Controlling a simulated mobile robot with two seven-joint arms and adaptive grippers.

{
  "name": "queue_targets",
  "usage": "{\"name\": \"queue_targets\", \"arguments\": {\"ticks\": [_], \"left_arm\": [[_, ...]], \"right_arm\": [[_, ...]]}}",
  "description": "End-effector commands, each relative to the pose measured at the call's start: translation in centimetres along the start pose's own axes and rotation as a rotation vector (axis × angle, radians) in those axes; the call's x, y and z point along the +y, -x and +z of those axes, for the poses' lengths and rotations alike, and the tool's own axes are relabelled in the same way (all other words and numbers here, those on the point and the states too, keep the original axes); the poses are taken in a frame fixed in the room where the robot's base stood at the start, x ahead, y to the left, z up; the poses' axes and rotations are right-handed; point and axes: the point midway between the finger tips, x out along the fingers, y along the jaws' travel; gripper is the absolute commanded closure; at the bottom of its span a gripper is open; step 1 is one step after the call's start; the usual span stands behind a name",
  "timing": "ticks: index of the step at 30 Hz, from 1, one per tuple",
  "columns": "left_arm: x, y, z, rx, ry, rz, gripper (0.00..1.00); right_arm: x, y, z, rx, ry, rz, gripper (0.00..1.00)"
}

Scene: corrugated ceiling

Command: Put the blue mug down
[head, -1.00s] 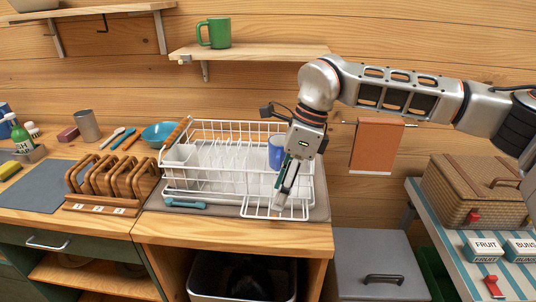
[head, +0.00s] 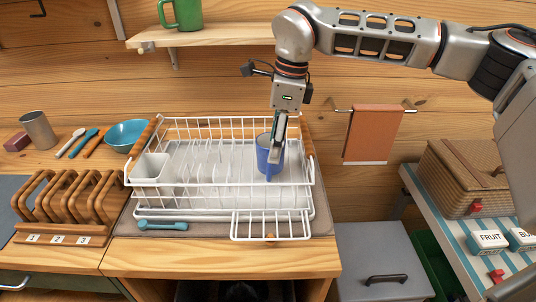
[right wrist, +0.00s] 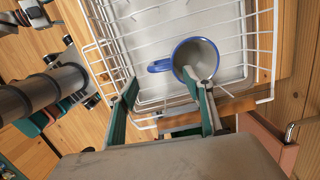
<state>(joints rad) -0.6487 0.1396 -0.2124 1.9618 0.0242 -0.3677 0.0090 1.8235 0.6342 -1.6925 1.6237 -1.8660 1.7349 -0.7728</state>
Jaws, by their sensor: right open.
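The blue mug (head: 268,160) stands upright in the right part of the white dish rack (head: 180,190). In the right wrist view the mug (right wrist: 197,50) opens toward the camera, with its handle to the left. My right gripper (head: 277,145) is open at the mug and partly covers it in the head view. In the right wrist view its fingertips (right wrist: 160,80) are apart, one by the mug's rim and one left of the handle. Whether a finger touches the mug I cannot tell. My left gripper is not in view.
Clear plates and a white cutlery cup (head: 152,168) are in the rack. A wooden slotted rack (head: 65,215) stands to the left, with a blue bowl (head: 128,134) behind. A shelf with a green mug (head: 186,14) is above. An orange towel (head: 374,132) hangs at right.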

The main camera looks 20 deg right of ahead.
Motion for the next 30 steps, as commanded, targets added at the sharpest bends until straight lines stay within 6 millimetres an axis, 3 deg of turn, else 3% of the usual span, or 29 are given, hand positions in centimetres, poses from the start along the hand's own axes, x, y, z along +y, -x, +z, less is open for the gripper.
{"name": "queue_targets", "arguments": {"ticks": [15,23,24,29,30], "left_arm": [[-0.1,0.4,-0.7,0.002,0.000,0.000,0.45],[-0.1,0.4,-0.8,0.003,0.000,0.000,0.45],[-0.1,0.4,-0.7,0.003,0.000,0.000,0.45],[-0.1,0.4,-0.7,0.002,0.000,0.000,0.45],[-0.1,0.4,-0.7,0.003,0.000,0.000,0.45]], "right_arm": [[0.1,-6.1,0.6,0.000,0.002,0.001,0.49],[0.0,-6.5,0.6,0.000,0.001,0.000,0.49],[0.0,-6.5,0.6,0.000,0.001,0.000,0.52],[0.1,-6.5,0.6,0.000,0.001,0.001,0.93],[0.1,-6.5,0.6,0.000,0.001,0.001,0.97]]}}
